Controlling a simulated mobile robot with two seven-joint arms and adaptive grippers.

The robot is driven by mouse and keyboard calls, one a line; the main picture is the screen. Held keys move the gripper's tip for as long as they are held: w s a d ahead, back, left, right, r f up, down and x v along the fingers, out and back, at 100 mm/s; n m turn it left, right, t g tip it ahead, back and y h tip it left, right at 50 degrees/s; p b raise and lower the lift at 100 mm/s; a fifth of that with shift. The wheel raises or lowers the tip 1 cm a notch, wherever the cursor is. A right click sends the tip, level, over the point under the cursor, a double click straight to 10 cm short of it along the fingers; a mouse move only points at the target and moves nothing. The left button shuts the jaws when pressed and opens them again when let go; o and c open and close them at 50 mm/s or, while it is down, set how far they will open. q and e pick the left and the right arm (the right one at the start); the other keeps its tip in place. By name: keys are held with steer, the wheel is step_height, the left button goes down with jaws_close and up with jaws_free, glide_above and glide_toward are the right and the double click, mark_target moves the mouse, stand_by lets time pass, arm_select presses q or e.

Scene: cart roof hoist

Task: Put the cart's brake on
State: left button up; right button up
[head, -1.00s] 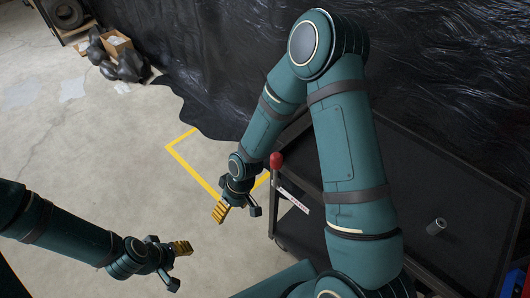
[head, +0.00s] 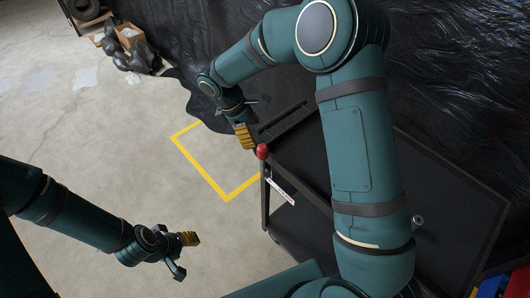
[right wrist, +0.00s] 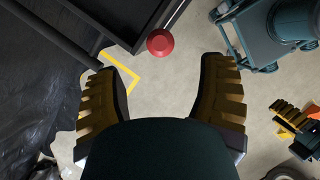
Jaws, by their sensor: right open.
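The dark cart (head: 455,200) stands at the right of the head view, partly hidden by my right arm. A lever with a red knob (head: 262,151) rises at its near left corner, with a pale label (head: 281,191) below. My right gripper (head: 246,138) is open, just above and left of the knob in that view. In the right wrist view, the red knob (right wrist: 160,42) shows ahead of the gap between the open, empty fingers (right wrist: 160,66). My left gripper (head: 186,255) is apart from the cart over bare floor, with its fingers spread and empty.
A small grey cylinder (head: 417,221) is on the cart, beside my right arm. A yellow floor line (head: 205,176) runs by the cart's left side. Black sheeting (head: 455,80) hangs behind. Boxes and dark bags (head: 130,48) lie far left.

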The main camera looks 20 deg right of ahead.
mark_target(265, 153)
steer(key=b+x, duration=0.1)
steer(key=x, duration=0.9)
steer(key=shift+f, duration=0.1)
steer(key=shift+a, duration=0.1)
jaws_close()
